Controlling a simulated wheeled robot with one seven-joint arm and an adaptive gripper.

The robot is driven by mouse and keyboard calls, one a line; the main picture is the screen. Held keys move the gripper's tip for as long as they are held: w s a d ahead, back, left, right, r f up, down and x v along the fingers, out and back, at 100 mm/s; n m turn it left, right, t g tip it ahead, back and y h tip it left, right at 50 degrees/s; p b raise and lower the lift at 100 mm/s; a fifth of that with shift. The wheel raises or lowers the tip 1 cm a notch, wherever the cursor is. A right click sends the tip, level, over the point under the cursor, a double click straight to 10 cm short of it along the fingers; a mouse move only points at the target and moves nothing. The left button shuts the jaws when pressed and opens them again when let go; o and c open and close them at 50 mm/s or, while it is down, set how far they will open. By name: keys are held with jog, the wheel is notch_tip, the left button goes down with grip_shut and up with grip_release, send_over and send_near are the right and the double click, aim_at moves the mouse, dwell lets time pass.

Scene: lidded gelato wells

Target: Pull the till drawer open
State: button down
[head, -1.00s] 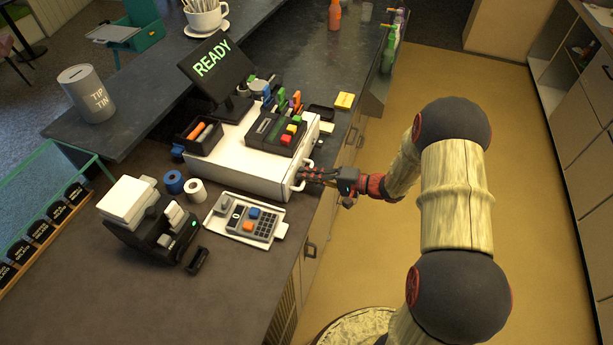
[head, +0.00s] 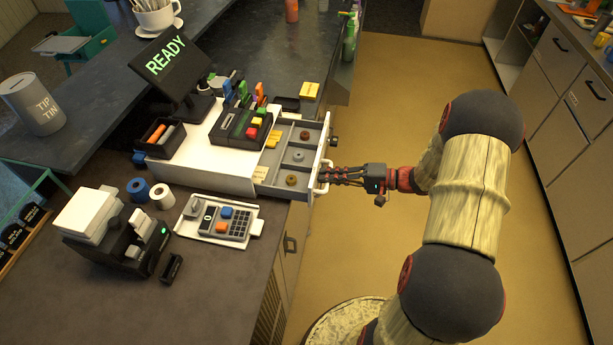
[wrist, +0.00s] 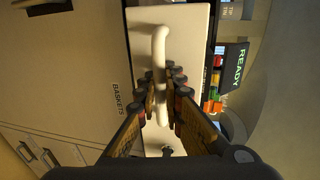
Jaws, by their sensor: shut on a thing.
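The till drawer (head: 284,176) sticks out from the right side of the white till (head: 205,166) in the head view. Its grey compartments show, with several coins and some yellow notes inside. My gripper (head: 326,175) is at the white handle on the drawer's front. In the wrist view the pale handle (wrist: 160,62) runs between the two fingers of my gripper (wrist: 163,100), which are shut on it. The white drawer front (wrist: 185,30) lies behind the handle. In the head view the fingers partly hide the handle.
A screen reading READY (head: 170,65) and a black key unit (head: 243,124) stand on the till. A card terminal (head: 222,219) and a receipt printer (head: 120,235) are on the counter in front. The tan floor right of the counter is open.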

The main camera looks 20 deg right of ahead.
jog(key=shift+f+b+v, duration=0.1)
jog(key=shift+f+v, duration=0.1)
jog(key=shift+v, duration=0.65)
jog(key=shift+f+b+v, duration=0.15)
jog(key=shift+v, duration=0.75)
jog(key=shift+f+b+v, duration=0.1)
jog(key=shift+f+v, duration=0.1)
jog(key=shift+v, duration=0.65)
jog(key=shift+s+d, duration=0.1)
jog(key=c, duration=2.2)
grip_release()
jog(key=shift+c, duration=0.2)
jog(key=v, duration=1.2)
